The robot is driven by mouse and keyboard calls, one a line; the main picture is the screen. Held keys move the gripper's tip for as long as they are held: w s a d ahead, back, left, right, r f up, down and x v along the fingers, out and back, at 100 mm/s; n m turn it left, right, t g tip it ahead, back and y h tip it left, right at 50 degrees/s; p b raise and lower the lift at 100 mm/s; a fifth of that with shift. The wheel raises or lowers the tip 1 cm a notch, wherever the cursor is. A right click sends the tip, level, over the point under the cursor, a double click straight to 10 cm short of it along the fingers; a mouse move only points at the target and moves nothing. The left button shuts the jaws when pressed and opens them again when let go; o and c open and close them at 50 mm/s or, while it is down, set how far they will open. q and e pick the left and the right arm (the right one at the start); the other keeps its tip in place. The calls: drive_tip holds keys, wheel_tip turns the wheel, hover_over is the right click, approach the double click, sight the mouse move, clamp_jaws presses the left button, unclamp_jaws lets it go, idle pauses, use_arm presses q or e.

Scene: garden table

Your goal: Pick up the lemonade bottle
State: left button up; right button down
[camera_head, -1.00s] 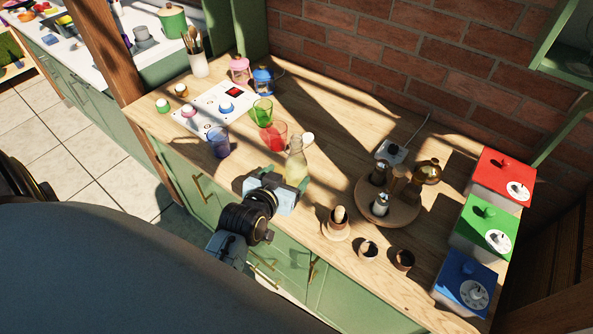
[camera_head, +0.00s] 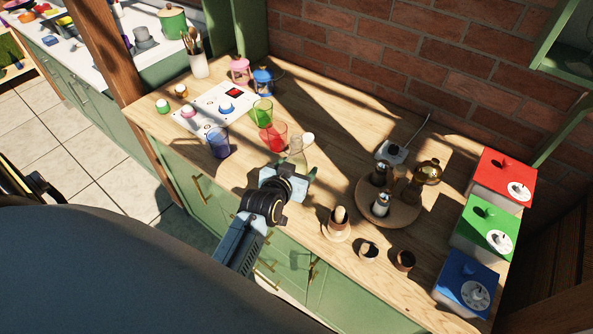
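The lemonade bottle (camera_head: 298,154) is clear glass with a white top and stands near the front edge of the wooden counter (camera_head: 330,125). Its upper part shows; its lower part is hidden behind my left gripper. My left gripper (camera_head: 291,172) is right at the bottle, on its near side, over the counter's front edge. Its fingers are hidden by its own body, so I cannot tell whether it is open or shut, or touching the glass. My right gripper is not in view.
A red glass (camera_head: 273,137), green glass (camera_head: 261,112) and blue glass (camera_head: 218,142) stand left of the bottle. A round wooden tray (camera_head: 402,212) with shakers stands to the right, with small wooden cups (camera_head: 368,252) in front. The counter behind the bottle is mostly clear.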

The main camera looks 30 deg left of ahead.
use_arm(q)
drive_tip(key=c, duration=1.2)
drive_tip(key=shift+r, duration=0.2)
